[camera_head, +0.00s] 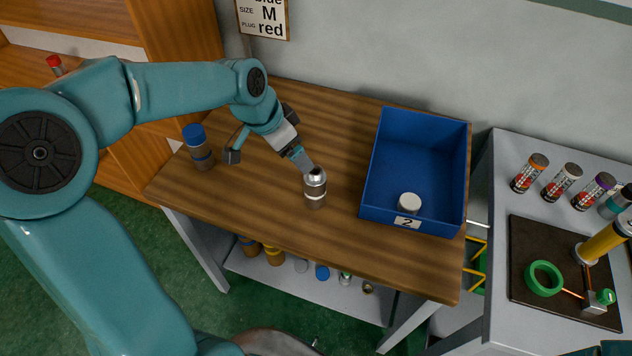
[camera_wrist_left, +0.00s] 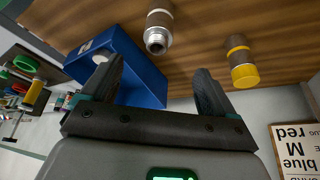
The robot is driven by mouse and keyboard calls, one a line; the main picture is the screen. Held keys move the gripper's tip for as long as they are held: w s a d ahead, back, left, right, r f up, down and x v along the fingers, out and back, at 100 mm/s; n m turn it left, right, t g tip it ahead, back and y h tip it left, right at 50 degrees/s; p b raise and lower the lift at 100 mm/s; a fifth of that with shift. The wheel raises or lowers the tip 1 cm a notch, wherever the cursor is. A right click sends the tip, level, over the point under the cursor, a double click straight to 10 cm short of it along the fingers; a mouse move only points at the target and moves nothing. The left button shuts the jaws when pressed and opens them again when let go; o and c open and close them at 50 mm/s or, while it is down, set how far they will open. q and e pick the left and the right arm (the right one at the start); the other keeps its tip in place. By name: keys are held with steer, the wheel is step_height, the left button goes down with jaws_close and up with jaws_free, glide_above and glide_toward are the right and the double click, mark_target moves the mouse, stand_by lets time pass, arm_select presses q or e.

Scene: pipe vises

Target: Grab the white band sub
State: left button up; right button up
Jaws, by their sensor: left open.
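The white band sub (camera_head: 315,190) stands upright on the wooden table, left of the blue bin. It is a grey metal cylinder with a pale band and a bare silver top. My left gripper (camera_head: 304,163) is just above and behind it in the head view. In the left wrist view the sub (camera_wrist_left: 158,30) lies beyond the fingertips, in line with the gap between them. My left gripper (camera_wrist_left: 159,70) is open and empty there. Whether a finger touches the sub is not clear. My right gripper is not in view.
The blue bin (camera_head: 418,228) holds a white-capped piece (camera_head: 409,203). A blue-capped piece (camera_head: 198,147) stands at the table's left. A yellow-capped piece (camera_wrist_left: 241,65) stands near the sub. A side bench (camera_head: 500,285) with several bottles is at right. The front tabletop is clear.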

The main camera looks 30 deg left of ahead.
mark_target(313, 171)
arm_select(q)
steer(key=x, duration=0.8)
steer(key=shift+w+d+f+p, duration=0.15)
steer(key=shift+w+d+p, duration=0.15)
steer(key=shift+w+p, duration=0.1)
steer(key=shift+s+a+f, duration=0.15)
steer(key=shift+s+f, duration=0.1)
steer(key=shift+f, duration=0.25)
steer(key=p+x, duration=0.1)
steer(key=x, duration=0.4)
steer(key=shift+w+d+r+p, duration=0.1)
steer(key=shift+w+d+p, duration=0.1)
steer(key=shift+w+p, duration=0.15)
steer(key=shift+s+f, duration=0.15)
steer(key=shift+f, duration=0.15)
steer(key=shift+w+d, duration=0.1)
steer(key=shift+w, duration=0.15)
steer(key=shift+c, duration=0.6)
steer(key=c, duration=0.6)
steer(key=shift+s, duration=0.15)
steer(key=c, duration=0.8)
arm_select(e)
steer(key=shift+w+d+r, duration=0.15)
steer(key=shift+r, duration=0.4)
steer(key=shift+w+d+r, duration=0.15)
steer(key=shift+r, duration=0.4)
arm_select(q)
steer(key=shift+w+r, duration=0.1)
steer(key=shift+w, duration=0.1)
